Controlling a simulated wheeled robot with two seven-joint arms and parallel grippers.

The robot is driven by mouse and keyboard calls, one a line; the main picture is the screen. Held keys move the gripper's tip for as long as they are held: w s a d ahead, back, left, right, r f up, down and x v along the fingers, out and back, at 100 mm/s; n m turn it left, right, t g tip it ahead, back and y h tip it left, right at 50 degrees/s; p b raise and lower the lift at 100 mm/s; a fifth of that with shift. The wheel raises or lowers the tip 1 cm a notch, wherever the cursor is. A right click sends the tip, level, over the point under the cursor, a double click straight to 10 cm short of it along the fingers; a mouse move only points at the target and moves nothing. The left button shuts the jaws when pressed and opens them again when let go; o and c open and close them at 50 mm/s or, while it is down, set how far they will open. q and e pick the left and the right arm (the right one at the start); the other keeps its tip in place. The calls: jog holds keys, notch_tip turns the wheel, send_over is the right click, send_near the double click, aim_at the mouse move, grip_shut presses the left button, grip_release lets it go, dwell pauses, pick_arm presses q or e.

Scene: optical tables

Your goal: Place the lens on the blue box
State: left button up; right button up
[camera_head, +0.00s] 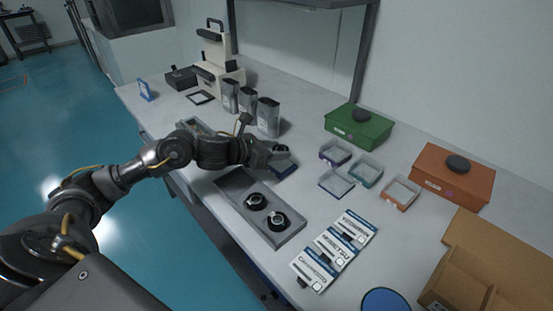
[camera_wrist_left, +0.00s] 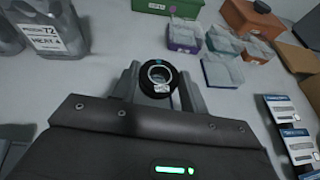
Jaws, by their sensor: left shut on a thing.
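My left gripper (camera_head: 272,152) is shut on a black-ringed lens (camera_wrist_left: 159,79), which sits between the fingertips in the left wrist view. The lens also shows as a dark piece (camera_head: 281,149) in the head view. Two other lenses, one nearer (camera_head: 278,221) and one farther (camera_head: 256,201), sit in a grey tray (camera_head: 232,182). My right gripper is not in view.
A green box (camera_head: 345,129) and an orange box (camera_head: 437,180) each bear a black lens. Small open trays (camera_head: 336,185), labelled packets (camera_head: 332,248) and a cardboard box (camera_head: 470,270) lie to the right. Grey bottles (camera_head: 268,118) stand behind the arm.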

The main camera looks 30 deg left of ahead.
aim_at(276, 166)
pick_arm(q)
jog(key=shift+w+f, duration=0.15)
jog(key=shift+f, duration=0.1)
notch_tip(276, 166, down, 3)
jog(key=shift+w+p, duration=0.1)
jog(key=shift+p, duration=0.25)
jog(key=shift+f, duration=0.1)
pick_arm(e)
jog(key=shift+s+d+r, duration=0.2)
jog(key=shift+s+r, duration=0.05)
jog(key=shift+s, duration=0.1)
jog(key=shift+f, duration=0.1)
pick_arm(q)
jog(key=shift+f, duration=0.2)
jog(key=o, duration=1)
jog(key=shift+r, duration=0.1)
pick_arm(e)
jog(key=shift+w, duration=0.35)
